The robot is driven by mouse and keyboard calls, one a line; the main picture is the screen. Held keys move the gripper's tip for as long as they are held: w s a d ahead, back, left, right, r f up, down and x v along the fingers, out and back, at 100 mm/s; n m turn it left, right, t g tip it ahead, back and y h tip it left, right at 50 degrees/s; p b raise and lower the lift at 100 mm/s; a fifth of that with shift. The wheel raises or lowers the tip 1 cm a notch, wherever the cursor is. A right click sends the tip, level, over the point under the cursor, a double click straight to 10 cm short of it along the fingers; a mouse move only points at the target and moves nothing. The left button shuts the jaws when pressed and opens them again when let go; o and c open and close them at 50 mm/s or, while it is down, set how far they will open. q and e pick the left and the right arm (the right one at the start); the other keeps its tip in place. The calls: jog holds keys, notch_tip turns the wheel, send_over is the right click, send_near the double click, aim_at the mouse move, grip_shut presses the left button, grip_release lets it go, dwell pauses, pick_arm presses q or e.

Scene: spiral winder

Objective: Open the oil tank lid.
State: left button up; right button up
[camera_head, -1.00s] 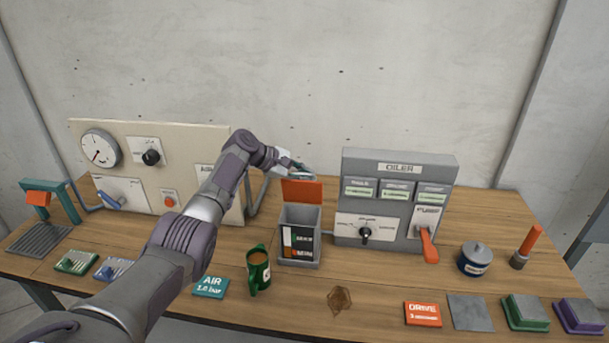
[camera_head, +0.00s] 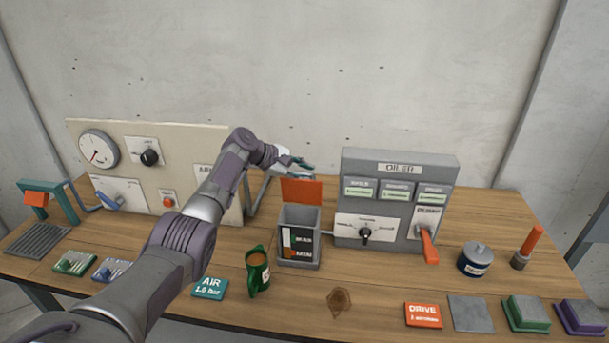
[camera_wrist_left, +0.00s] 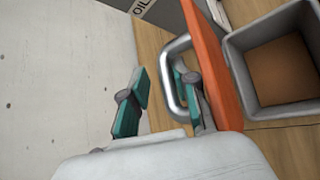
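The oil tank (camera_head: 299,218) is a grey open-topped box on the table, left of the oiler panel. Its orange lid (camera_head: 302,190) stands upright at the tank's back edge, so the tank's opening shows. In the left wrist view the lid (camera_wrist_left: 213,65) is seen edge-on, with a metal loop handle (camera_wrist_left: 168,72) on its outer face and the open tank (camera_wrist_left: 238,70) beyond it. My left gripper (camera_head: 300,163) is just above and behind the lid. Its teal fingers (camera_wrist_left: 160,85) are apart; one reaches into the handle loop and the other is outside it. Contact cannot be told.
The grey oiler panel (camera_head: 397,165) stands close on the right. A brown stain (camera_head: 339,300) marks the table front.

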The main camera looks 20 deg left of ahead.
pick_arm(q)
jog(key=shift+s+d+f, duration=0.1)
jog(key=shift+s+f, duration=0.05)
jog(key=shift+f, duration=0.15)
jog(key=shift+s+a, duration=0.1)
jog(key=shift+a, duration=0.15)
jog(key=v, duration=1.1)
jog(key=shift+r, duration=0.35)
jog(key=shift+s+a, duration=0.1)
jog(key=shift+s, duration=0.05)
